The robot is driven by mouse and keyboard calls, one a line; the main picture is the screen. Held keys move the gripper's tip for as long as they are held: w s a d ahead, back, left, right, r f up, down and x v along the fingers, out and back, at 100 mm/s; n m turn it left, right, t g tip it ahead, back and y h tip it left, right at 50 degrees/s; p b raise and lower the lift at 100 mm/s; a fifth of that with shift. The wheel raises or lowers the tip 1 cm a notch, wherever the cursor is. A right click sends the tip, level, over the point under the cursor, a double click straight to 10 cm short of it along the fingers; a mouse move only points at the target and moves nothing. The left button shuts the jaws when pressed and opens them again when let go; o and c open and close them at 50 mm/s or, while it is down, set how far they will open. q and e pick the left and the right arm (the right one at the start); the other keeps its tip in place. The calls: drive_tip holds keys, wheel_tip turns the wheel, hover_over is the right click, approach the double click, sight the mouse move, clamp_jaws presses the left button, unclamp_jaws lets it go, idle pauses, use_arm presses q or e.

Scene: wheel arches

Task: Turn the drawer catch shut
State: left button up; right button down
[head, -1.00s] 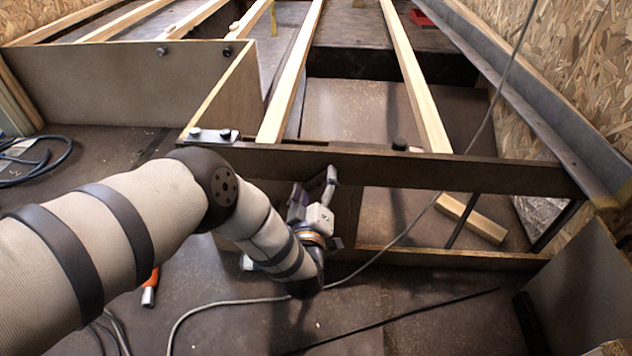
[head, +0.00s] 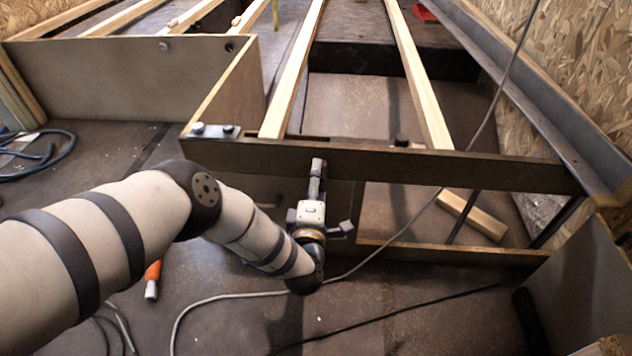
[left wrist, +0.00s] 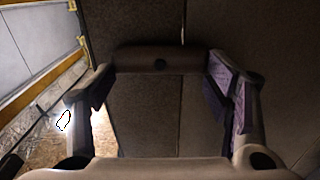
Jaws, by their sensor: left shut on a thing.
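The drawer catch (left wrist: 160,60) shows in the left wrist view as a dark brown bar with a round dark spot at its middle. It lies crosswise over a thin seam between two dark panels (left wrist: 145,115). My left gripper (left wrist: 162,82) has its two purple-padded fingers at the bar's two ends, shut on it. In the head view my left gripper (head: 317,182) is at the front of the wooden frame, just below the long front rail (head: 400,166). There one finger shows above the other, and the catch is hidden. My right gripper is not in view.
A grey cable (head: 370,258) runs across the floor and up past the frame, right of my gripper. An orange-handled tool (head: 152,278) lies on the floor at left. A loose wood block (head: 472,215) lies inside the open bay. Pale slats (head: 298,70) rest on the frame.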

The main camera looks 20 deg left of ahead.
use_arm(q)
drive_tip(key=shift+d+n, duration=0.1)
drive_tip(key=shift+n, duration=0.2)
drive_tip(key=o, duration=1.1)
drive_tip(key=shift+o, duration=0.2)
drive_tip(key=v, duration=1.2)
